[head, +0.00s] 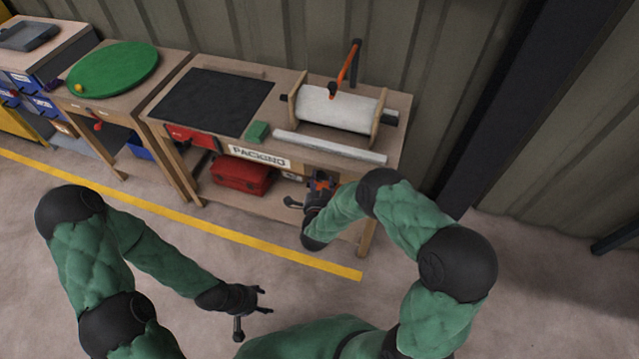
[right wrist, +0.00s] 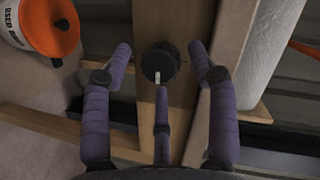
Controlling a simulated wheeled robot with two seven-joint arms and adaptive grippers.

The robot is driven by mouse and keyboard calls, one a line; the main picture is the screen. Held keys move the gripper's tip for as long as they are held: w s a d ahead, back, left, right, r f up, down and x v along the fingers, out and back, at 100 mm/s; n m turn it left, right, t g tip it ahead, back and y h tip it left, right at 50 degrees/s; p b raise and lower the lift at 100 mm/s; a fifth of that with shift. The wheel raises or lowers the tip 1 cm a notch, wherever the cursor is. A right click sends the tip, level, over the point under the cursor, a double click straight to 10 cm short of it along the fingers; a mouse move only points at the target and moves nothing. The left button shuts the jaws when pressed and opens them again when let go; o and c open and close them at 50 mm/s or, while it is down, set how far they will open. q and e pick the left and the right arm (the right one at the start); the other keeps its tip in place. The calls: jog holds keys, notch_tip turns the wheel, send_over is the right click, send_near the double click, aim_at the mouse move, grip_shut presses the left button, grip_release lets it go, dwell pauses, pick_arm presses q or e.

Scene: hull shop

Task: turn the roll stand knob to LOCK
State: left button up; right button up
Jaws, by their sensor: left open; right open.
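The roll stand (head: 382,112) sits on the packing bench with a white roll (head: 335,108) in it. In the right wrist view a round black knob (right wrist: 160,63) is mounted on a wooden face. Its pale pointer mark runs toward the bottom of that picture. No LOCK lettering is readable. My left gripper (head: 262,301) is open and empty above the floor.
The packing bench (head: 290,81) carries a dark mat (head: 212,101) and green block (head: 257,132); a red box (head: 243,176) is on its lower shelf. A white bucket with orange lid (right wrist: 48,25) is at the wrist view's upper left. Floor around my left gripper is clear.

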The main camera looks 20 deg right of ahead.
jog(key=c, duration=1.1)
jog(key=shift+r+n, duration=0.15)
jog(key=shift+n, duration=0.15)
jog(key=n+p, duration=0.1)
jog(key=n+g+p, duration=0.1)
jog(key=shift+w+a+r+n+h, duration=0.15)
jog(key=shift+n+h, duration=0.15)
jog(key=shift+h, duration=0.1)
jog(key=n, duration=0.1)
jog(key=n+g+h+p, duration=0.1)
jog(key=n, duration=0.1)
jog(key=shift+w+a+g, duration=0.1)
jog(key=shift+a+g, duration=0.05)
jog(key=shift+g, duration=0.15)
jog(key=n+g+h+p, duration=0.1)
jog(key=n+h, duration=0.1)
jog(key=n, duration=0.1)
jog(key=shift+w+a+n, duration=0.1)
jog(key=shift+a+n, duration=0.05)
jog(key=shift+n, duration=0.15)
jog(key=shift+a+f+n+h, duration=0.1)
jog(key=shift+f+n+h, duration=0.1)
jog(key=shift+n+h, duration=1.1)
jog(key=shift+n+g+y, duration=0.3)
jog(key=shift+n, duration=0.2)
